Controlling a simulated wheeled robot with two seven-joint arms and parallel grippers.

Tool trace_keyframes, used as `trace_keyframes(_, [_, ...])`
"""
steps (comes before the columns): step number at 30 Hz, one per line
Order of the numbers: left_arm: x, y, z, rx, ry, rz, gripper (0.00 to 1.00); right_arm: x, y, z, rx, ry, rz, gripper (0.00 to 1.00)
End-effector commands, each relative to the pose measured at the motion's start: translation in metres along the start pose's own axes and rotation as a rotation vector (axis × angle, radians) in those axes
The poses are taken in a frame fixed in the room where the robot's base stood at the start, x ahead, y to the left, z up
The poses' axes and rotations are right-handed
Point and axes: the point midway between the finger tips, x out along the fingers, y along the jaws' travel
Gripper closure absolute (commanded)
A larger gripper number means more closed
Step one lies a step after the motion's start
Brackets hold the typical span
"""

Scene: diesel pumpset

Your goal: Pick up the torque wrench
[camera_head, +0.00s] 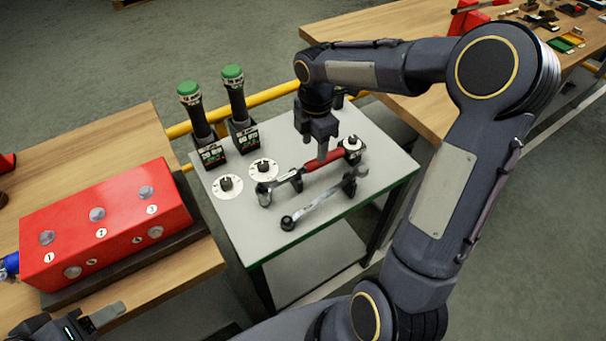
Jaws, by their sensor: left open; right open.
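The torque wrench, which looks to be the red-handled tool (328,164), lies across two small dark supports on a light grey cart (345,225). My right gripper (321,157) points down over its red handle, with the fingertips at or just above it. It is open; whether the fingers touch or straddle the handle I cannot tell. A second, silver wrench (318,203) lies in front of it on the cart. My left gripper (97,321) is open and empty at the lower left, partly out of view, near the left table.
Two green-capped tools (232,78) stand upright in dark holders at the cart's back left. Two white discs with dark sockets (227,186) lie in front. A red block (105,222) sits on the left wooden table (90,155). Another wooden table (360,28) stands behind.

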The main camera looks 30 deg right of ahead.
Motion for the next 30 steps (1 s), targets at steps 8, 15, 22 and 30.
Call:
trace_keyframes(8, [0.002, -0.001, 0.001, 0.000, 0.000, 0.000, 0.42, 0.030, 0.003, 0.001, -0.028, -0.001, -0.009, 0.50])
trace_keyframes(15, [0.000, 0.000, 0.000, 0.000, 0.000, 0.000, 0.42, 0.064, 0.006, -0.001, -0.026, -0.001, -0.010, 0.50])
trace_keyframes(22, [0.001, 0.000, 0.000, 0.000, 0.000, 0.000, 0.42, 0.082, 0.006, -0.001, -0.026, -0.001, -0.006, 0.50])
trace_keyframes(30, [0.001, 0.000, 0.000, 0.000, 0.000, 0.000, 0.42, 0.081, 0.006, -0.001, -0.025, -0.001, -0.005, 0.60])
